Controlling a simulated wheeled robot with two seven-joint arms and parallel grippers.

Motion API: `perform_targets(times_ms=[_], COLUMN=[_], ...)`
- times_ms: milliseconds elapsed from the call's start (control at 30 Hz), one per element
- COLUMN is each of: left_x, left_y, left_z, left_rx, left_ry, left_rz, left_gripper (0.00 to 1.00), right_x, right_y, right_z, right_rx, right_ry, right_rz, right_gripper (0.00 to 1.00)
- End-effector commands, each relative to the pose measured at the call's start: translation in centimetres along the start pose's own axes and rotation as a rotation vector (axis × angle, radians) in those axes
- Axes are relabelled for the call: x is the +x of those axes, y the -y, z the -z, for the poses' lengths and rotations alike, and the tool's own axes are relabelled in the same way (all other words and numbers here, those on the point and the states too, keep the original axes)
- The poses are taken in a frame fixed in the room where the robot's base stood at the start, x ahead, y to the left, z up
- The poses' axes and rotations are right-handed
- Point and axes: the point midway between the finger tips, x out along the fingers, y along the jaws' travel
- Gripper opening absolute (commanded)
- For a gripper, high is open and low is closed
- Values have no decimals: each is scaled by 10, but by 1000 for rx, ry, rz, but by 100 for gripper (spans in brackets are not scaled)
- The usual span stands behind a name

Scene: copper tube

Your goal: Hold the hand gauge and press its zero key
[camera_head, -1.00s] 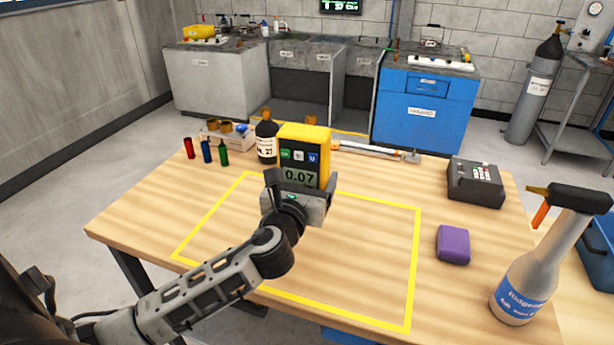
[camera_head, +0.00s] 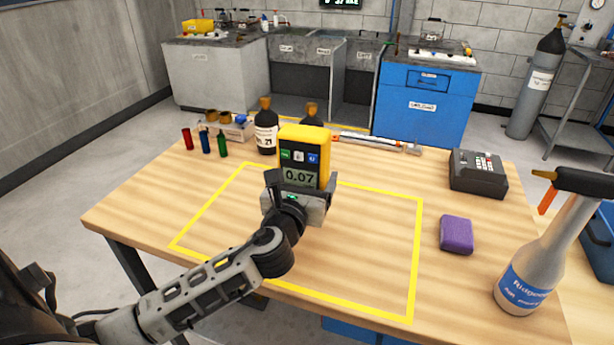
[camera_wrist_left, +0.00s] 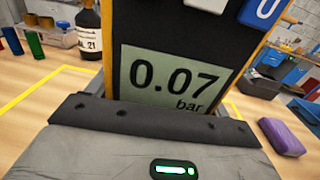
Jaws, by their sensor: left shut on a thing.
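The yellow and black hand gauge (camera_head: 303,157) is upright in my left gripper (camera_head: 298,190), above the yellow-outlined area of the table. Its display faces me and reads 0.07; in the left wrist view the gauge display (camera_wrist_left: 172,76) reads 0.07 bar. A row of green, white and blue keys (camera_head: 299,156) sits above the display. The blue key (camera_wrist_left: 262,10) and part of the white key show at the top of the left wrist view. The left gripper is shut on the gauge's lower part. My right gripper is in neither view.
Dark bottles (camera_head: 266,128) stand behind the gauge. Small red, blue and green cylinders (camera_head: 206,143) stand at the back left. A purple sponge-like block (camera_head: 456,234), a keypad device (camera_head: 477,172) and a spray bottle (camera_head: 534,262) are on the right. The outlined area (camera_head: 360,250) is clear.

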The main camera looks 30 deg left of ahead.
Motion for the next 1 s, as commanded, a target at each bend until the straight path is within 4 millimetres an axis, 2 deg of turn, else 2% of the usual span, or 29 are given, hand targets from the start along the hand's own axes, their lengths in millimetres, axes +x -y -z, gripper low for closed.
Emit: perform_targets(times_ms=[1000], left_x=[0], left_y=[0], left_z=[29], left_rx=[0], left_ry=[4], left_rz=[1], left_gripper=[43], right_x=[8], right_y=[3], right_z=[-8], right_rx=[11], right_ry=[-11], right_rz=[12], right_gripper=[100])
